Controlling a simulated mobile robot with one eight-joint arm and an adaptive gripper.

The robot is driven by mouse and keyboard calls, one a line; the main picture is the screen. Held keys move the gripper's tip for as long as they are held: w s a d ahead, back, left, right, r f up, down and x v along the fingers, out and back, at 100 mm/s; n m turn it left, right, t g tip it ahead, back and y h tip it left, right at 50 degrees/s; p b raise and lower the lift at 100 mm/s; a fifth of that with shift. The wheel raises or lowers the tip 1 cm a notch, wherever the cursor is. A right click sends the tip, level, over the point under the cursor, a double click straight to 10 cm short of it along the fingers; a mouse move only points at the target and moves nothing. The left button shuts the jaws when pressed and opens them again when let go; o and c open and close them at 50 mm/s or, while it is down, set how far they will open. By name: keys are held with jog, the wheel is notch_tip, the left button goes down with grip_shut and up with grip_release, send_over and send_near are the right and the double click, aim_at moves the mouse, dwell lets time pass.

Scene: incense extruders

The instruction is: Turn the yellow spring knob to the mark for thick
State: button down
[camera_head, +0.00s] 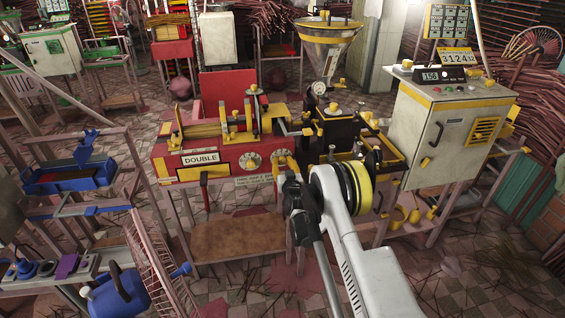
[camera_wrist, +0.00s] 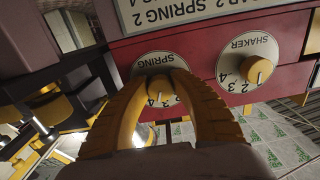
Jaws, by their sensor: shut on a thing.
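In the head view, the spring dial (camera_head: 281,158) is at the right of the machine front, and my wrist hides the fingertips. A plate (camera_wrist: 185,10) with words such as SPRING 2 shows at the top of the wrist view; most of its text is cut off.
The shaker dial (camera_wrist: 247,62) with its own yellow knob (camera_wrist: 258,71) sits close beside my right finger. Dark metal parts (camera_wrist: 70,85) stand to the left in the wrist view. A white control cabinet (camera_head: 447,130) is right of the machine, and a brown board (camera_head: 238,238) lies below it.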

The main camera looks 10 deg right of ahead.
jog(key=shift+m, duration=1.6)
jog(key=c, duration=1.1)
grip_release()
jog(key=s, duration=0.7)
jog(key=shift+s, duration=0.2)
